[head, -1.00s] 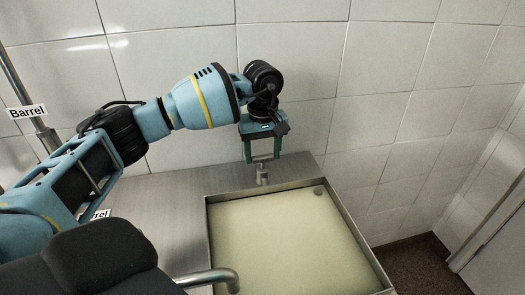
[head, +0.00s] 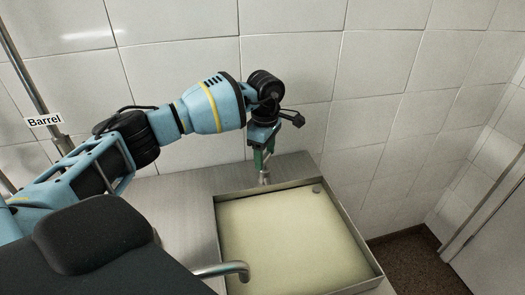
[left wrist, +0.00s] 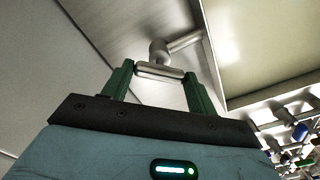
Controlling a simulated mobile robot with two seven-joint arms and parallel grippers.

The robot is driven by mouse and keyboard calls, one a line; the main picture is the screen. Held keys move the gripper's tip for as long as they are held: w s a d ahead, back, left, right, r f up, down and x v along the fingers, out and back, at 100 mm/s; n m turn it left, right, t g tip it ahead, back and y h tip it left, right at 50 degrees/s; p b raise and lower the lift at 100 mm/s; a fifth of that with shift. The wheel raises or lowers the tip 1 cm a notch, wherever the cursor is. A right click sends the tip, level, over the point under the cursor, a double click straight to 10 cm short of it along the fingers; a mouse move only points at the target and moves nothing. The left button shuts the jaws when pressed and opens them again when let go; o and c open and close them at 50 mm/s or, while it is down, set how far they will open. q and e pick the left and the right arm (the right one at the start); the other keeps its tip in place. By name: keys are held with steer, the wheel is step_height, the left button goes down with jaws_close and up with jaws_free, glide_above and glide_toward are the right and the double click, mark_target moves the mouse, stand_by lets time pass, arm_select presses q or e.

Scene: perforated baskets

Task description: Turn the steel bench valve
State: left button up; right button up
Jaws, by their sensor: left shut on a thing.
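My right gripper is not in view.
A shallow steel-rimmed basin (head: 352,229) with a pale yellowish inside fills the bench to the right of the valve. A bent metal pipe (head: 228,268) ends over its near left edge. Tiled walls stand close behind.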

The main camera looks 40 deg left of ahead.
mark_target(265, 157)
arm_select(q)
steer(key=n, duration=0.2)
steer(key=n+p, duration=0.1)
steer(key=n, duration=0.1)
steer(key=shift+r+n, duration=0.2)
steer(key=shift+n, duration=0.1)
steer(key=n+p, duration=0.1)
steer(key=n, duration=0.1)
steer(key=shift+n, duration=0.6)
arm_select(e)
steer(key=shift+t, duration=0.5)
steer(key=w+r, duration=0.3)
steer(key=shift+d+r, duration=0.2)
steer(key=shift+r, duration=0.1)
arm_select(q)
steer(key=shift+f+n, duration=0.15)
steer(key=shift+n, duration=0.15)
steer(key=o, duration=0.9)
steer(key=shift+o, duration=0.5)
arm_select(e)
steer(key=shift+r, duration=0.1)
arm_select(q)
steer(key=shift+r, duration=3.9)
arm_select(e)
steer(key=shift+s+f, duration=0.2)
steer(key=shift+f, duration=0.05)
